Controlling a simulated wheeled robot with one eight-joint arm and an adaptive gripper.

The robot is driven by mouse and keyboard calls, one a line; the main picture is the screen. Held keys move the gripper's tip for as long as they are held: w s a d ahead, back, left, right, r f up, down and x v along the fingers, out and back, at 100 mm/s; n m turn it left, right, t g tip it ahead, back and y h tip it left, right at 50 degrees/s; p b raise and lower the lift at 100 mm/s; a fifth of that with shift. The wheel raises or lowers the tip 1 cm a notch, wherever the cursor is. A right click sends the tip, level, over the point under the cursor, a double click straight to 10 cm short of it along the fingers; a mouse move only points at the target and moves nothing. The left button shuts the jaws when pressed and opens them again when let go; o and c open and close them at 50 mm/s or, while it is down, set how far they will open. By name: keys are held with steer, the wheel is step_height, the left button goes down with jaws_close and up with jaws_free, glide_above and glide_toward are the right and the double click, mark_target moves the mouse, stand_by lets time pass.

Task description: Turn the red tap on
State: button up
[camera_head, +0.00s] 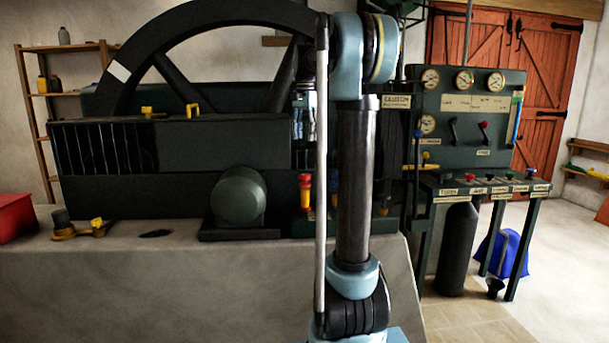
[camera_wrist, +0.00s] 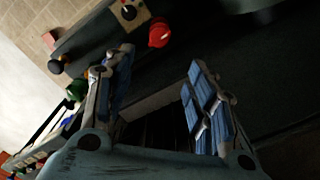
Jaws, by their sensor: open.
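In the head view, a small red tap (camera_head: 470,177) sits at the left end of a row of coloured taps on the dark green bench at the right. The red knob looks clear of both fingers.
A gauge panel (camera_head: 468,104) with a black lever and a red lever (camera_head: 484,127) rises behind the bench. A dark cylinder (camera_head: 457,248) stands under the bench. A big flywheel (camera_head: 165,28) and green machine fill the left. A green tap (camera_wrist: 77,90) shows in the wrist view.

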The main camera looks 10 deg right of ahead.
mark_target(305, 179)
step_height(305, 179, down, 15)
steer(key=shift+f, duration=0.1)
stand_by(0.4)
steer(key=shift+c, duration=0.2)
steer(key=c, duration=1)
